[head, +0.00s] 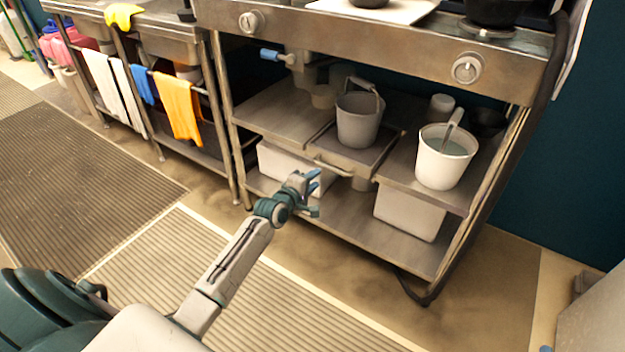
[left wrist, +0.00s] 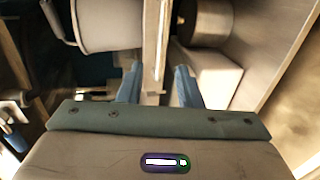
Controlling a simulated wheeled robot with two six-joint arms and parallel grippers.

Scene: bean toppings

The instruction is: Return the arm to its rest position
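My left gripper (head: 316,195) reaches in front of the lower part of the steel cooking station, with its arm stretched out from the lower left. Its two blue fingers stand apart, and in the left wrist view the gripper (left wrist: 158,85) also looks open. A pale metal edge (left wrist: 157,40) shows in the gap between the fingers there; I cannot tell whether it touches them, and nothing looks clamped. My right gripper is in neither view.
The steel station (head: 370,48) stands close ahead. Its shelf holds a grey bucket (head: 358,122) and a white bucket (head: 443,165) with liquid. A metal handle (head: 333,168) sticks out near my gripper. White bins (head: 408,212) sit below. The matted floor (head: 85,175) at left is clear.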

